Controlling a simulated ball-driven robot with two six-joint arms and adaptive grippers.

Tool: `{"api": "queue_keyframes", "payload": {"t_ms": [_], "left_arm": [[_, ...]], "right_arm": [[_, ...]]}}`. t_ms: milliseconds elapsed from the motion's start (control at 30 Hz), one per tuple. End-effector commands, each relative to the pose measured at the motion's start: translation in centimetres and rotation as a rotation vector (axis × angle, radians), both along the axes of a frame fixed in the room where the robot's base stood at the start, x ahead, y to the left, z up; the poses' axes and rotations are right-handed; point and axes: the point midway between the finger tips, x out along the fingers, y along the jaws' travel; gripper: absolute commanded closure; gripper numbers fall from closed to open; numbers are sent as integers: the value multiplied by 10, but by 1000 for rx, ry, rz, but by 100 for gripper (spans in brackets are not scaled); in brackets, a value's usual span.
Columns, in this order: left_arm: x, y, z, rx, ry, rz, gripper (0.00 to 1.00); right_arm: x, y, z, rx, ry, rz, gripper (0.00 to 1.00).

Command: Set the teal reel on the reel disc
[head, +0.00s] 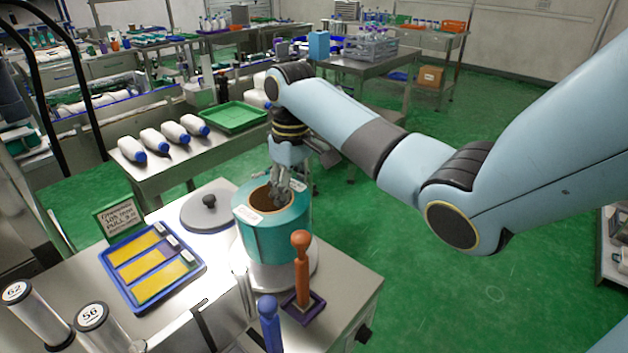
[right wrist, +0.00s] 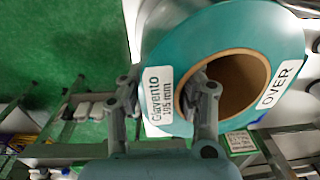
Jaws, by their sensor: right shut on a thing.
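The teal reel (head: 265,240), a thick ring with a brown core and white labels, is upright at the middle of the head view. My right gripper (head: 279,192) reaches down onto it and is shut on its wall. I cannot tell whether the reel touches the disc. My left gripper is not in view.
A grey knobbed disc (head: 208,213) lies behind left of the reel. A blue tray (head: 198,277) with yellow strips and a green sign (head: 118,217) are left. An orange-brown handle (head: 301,265) and a blue handle (head: 269,322) stand close in front. Numbered cylinders (head: 92,318) stand front left.

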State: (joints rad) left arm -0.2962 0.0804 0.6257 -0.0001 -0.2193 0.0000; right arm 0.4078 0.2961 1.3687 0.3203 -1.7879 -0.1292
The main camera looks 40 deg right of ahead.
Motion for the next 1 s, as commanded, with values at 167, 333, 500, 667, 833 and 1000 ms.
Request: {"api": "queue_keyframes", "payload": {"t_ms": [167, 333, 500, 667, 833, 1000], "left_arm": [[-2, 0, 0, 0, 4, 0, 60], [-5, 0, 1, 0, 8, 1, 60], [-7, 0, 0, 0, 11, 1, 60], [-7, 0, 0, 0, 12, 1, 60], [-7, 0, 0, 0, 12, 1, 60], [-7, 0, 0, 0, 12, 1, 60]], "right_arm": [[9, 5, -4, 0, -4, 2, 100], [9, 6, -23, 0, -2, 1, 100], [9, 5, -41, -1, -4, 2, 100], [8, 5, -44, -1, -4, 2, 100], [6, 5, -47, -1, 3, 1, 57], [7, 5, -46, -1, 1, 1, 44]]}}
